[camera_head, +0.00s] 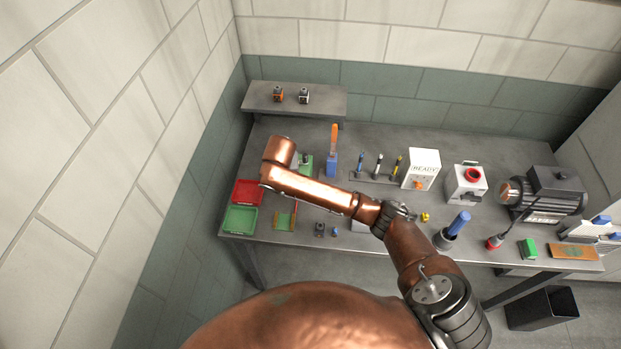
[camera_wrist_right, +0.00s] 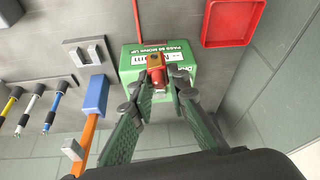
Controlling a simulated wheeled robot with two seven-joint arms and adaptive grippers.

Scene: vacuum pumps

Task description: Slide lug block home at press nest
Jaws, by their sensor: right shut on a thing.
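In the right wrist view my right gripper (camera_wrist_right: 157,88) has its green-padded fingers closed on a small orange-red block with a silvery end (camera_wrist_right: 155,66), which I take for the lug block. It is held in front of a green box with a white printed label (camera_wrist_right: 187,52), perhaps the press nest. I cannot tell whether the block touches it. In the head view the green box (camera_head: 306,164) shows partly behind my copper right arm, and the gripper and held block are hidden there. My left gripper is not in view.
A blue block with an orange handle (camera_wrist_right: 94,95) stands beside the green box, also in the head view (camera_head: 332,158). A red tray (camera_wrist_right: 232,42) lies on the other side. Two small blocks sit on the rear shelf (camera_head: 325,109). Pump parts and tools fill the right of the bench.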

